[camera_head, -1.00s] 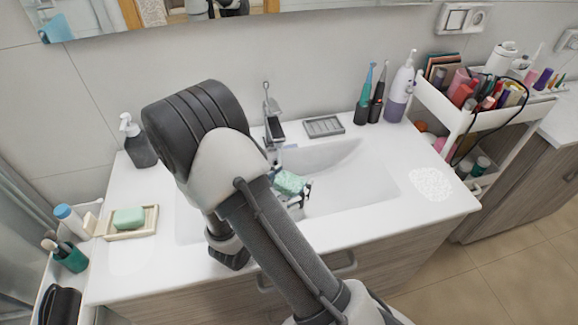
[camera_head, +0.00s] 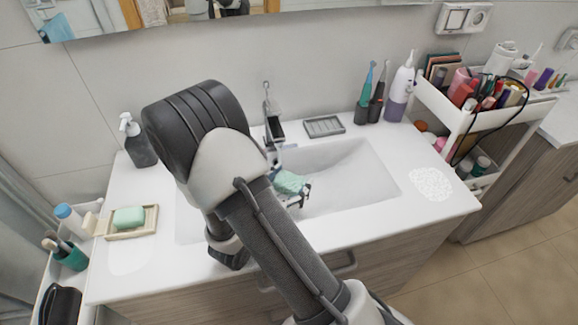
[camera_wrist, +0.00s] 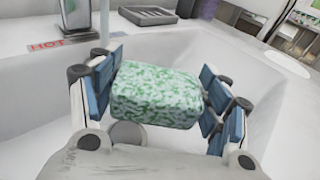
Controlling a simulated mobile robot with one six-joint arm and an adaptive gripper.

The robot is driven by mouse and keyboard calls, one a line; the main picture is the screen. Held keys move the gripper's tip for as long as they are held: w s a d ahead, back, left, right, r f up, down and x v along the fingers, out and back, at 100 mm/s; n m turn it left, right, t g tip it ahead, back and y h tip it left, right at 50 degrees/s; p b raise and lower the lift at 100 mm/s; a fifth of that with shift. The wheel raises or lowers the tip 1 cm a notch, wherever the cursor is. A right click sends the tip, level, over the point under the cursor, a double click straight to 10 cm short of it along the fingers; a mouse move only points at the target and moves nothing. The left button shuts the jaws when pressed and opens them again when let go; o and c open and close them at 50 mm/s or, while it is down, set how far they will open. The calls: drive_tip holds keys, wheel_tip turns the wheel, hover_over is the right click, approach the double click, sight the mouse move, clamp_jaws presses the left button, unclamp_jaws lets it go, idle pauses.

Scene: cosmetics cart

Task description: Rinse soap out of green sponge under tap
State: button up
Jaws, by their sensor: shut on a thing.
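The green sponge (camera_head: 288,182) is in the sink basin (camera_head: 350,185), near the tap (camera_head: 273,125). In the wrist view the sponge (camera_wrist: 157,94) is mottled green and white and sits between the blue finger pads of my gripper (camera_wrist: 160,95). My gripper is shut on it and holds it above the basin floor, over the drain. The tap base (camera_wrist: 77,18) and a red "HOT" mark show behind it at the upper left of the wrist view. A pale, see-through stream seems to come down beside the tap there. Part of my gripper is hidden behind my arm in the head view.
A green soap bar (camera_head: 129,217) lies on a dish at left, with a soap dispenser (camera_head: 138,143) behind. A grey soap tray (camera_head: 324,126) and toothbrushes stand behind the basin. A loaded cart (camera_head: 455,115) stands at right.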

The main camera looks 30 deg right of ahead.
drive_tip(key=shift+s+a+f, duration=0.1)
drive_tip(key=shift+s+f, duration=0.3)
drive_tip(key=shift+s, duration=0.2)
drive_tip(key=shift+s+a+r+p, duration=0.1)
drive_tip(key=shift+s+r+p, duration=0.15)
drive_tip(key=shift+r+p, duration=0.4)
drive_tip(key=s+a+r, duration=0.2)
drive_tip(key=s, duration=0.1)
drive_tip(key=shift+s+r+p, duration=0.15)
drive_tip(key=shift+p, duration=0.2)
drive_tip(key=shift+s+a+r, duration=0.15)
drive_tip(key=shift+s+r, duration=0.1)
drive_tip(key=shift+s, duration=0.05)
drive_tip(key=shift+w+p, duration=0.2)
drive_tip(key=shift+p, duration=0.15)
drive_tip(key=shift+s+r, duration=0.35)
drive_tip(key=shift+s, duration=0.1)
drive_tip(key=shift+w, duration=0.1)
